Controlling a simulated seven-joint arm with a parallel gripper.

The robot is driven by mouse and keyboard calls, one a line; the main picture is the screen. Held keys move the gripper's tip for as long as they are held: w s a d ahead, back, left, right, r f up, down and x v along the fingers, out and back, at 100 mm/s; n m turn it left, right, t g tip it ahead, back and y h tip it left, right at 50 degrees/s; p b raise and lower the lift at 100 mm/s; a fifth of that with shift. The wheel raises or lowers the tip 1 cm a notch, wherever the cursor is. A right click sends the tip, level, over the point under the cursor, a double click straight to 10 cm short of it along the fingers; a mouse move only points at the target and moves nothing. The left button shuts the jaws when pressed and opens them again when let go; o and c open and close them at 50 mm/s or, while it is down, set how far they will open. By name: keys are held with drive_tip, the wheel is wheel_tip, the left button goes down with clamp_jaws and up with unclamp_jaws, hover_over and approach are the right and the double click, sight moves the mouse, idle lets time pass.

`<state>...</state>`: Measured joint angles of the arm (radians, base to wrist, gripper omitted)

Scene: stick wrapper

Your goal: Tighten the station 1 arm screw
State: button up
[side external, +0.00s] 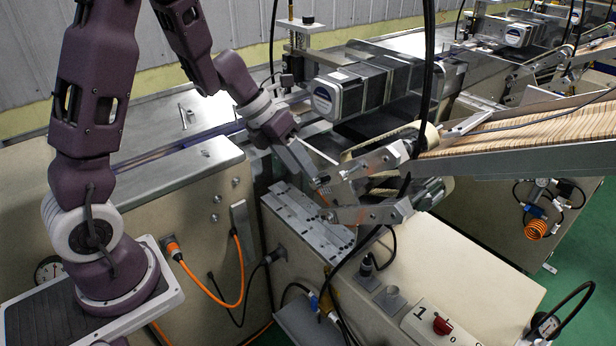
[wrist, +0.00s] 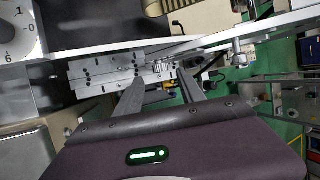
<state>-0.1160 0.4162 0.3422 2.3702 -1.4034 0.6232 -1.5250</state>
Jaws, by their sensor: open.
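My gripper (side external: 328,172) is open, its two grey fingers pointing down over the station 1 machine. In the wrist view the gripper (wrist: 160,75) has a clear gap between its fingers, with small metal parts visible beyond the gap. The upper metal arm (side external: 375,161) and the lower metal arm (side external: 372,212) stick out to the left beside the fingers. A drilled metal mounting plate (side external: 305,222) lies below; it also shows in the wrist view (wrist: 88,76). I cannot single out the arm screw, and I cannot tell whether the fingers touch anything.
The control box has a panel marked 1 with a red knob (side external: 443,325). A black cable (side external: 424,90) hangs in front of the arms. A chute of wooden sticks (side external: 520,133) rises at right. A motor (side external: 328,98) stands behind the gripper.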

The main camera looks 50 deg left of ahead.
sight(313, 183)
drive_tip(key=x, duration=0.4)
clamp_jaws()
drive_tip(key=shift+d+r, duration=0.1)
drive_tip(key=y, duration=0.2)
drive_tip(key=shift+d+m+y, duration=0.3)
drive_tip(key=shift+d+m, duration=0.05)
drive_tip(key=shift+m, duration=0.05)
drive_tip(key=shift+d+m+y, duration=0.2)
drive_tip(key=shift+m+y, duration=0.1)
drive_tip(key=shift+y, duration=1.1)
